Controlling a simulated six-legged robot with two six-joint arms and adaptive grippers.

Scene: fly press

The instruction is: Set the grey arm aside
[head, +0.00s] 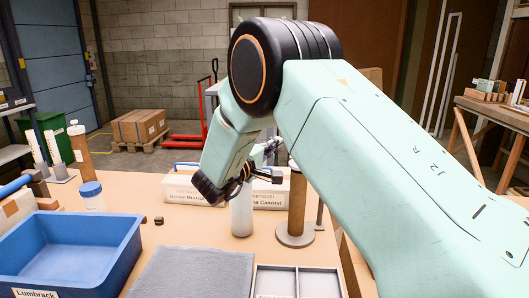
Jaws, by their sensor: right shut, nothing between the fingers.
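I cannot pick out a grey arm for certain in the head view; my right arm covers much of the right side. My right gripper (268,174) shows small and dark beyond my wrist, above the table near a white bottle (242,218) and a brown post (297,205) on a round grey base. It is shut and empty. Whether it touches the post cannot be told. A grey mat (190,275) lies at the front middle of the table. My left gripper is not in view.
A blue crate (118,240) stands at the front left. A divided tray (338,285) lies at the front right. Labelled boxes (180,190) stand at the back. The table (135,188) has bare room left of them.

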